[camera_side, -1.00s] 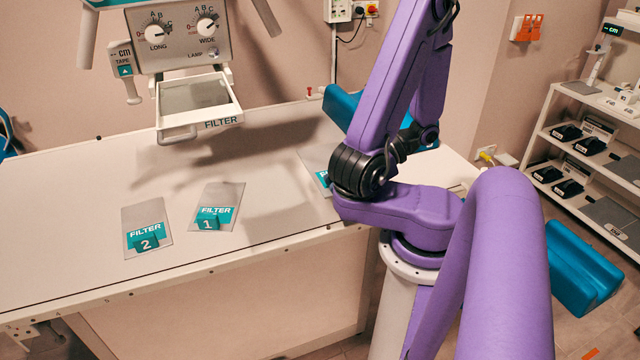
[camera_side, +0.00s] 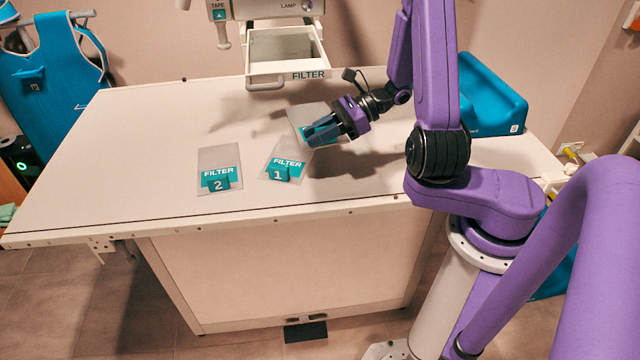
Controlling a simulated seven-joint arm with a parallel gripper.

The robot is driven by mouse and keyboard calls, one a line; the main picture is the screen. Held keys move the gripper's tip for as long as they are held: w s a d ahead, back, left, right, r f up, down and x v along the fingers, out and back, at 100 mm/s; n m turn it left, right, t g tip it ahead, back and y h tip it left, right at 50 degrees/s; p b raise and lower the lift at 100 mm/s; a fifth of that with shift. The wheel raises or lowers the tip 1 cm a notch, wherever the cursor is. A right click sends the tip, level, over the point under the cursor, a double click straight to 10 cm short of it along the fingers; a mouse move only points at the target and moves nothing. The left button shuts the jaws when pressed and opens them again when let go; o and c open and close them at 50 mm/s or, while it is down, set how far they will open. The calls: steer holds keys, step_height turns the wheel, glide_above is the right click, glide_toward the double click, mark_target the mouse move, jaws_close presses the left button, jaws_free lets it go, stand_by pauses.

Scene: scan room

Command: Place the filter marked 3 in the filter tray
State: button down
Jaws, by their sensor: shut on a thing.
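The filter tray (camera_side: 252,69) is an open white drawer marked FILTER, under the lamp housing above the back of the table. My gripper (camera_side: 314,135) is shut on a clear filter plate (camera_side: 298,117) with a teal tab. The fingers cover most of its label, so I cannot read its number. This plate is at the upper right of filter 1 (camera_side: 278,174), overlapping its corner in the picture; I cannot tell its exact height over the table. Filter 2 (camera_side: 219,182) lies flat to the left of filter 1.
The white table (camera_side: 130,150) is clear on its left side. A teal block (camera_side: 490,100) stands at its back right. The lamp housing (camera_side: 270,9) hangs above the tray, with a tape handle (camera_side: 222,32) on its left. A blue chair (camera_side: 50,80) stands behind at the left.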

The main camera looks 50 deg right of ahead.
mark_target(302, 145)
steer(key=shift+w+a+f, duration=0.1)
steer(key=shift+w+a, duration=0.8)
steer(key=shift+w+a+m+t, duration=0.3)
steer(key=shift+w+a+m+t+h, duration=0.1)
steer(key=shift+m+t+h, duration=0.9)
steer(key=shift+m+h, duration=0.15)
steer(key=shift+s+d+m+t+h, duration=0.15)
steer(key=shift+m+t+h, duration=0.15)
steer(key=shift+m+h, duration=0.3)
steer(key=shift+s+d+m+t+h, duration=0.15)
steer(key=shift+m+t+h, duration=0.15)
steer(key=shift+m+h, duration=0.2)
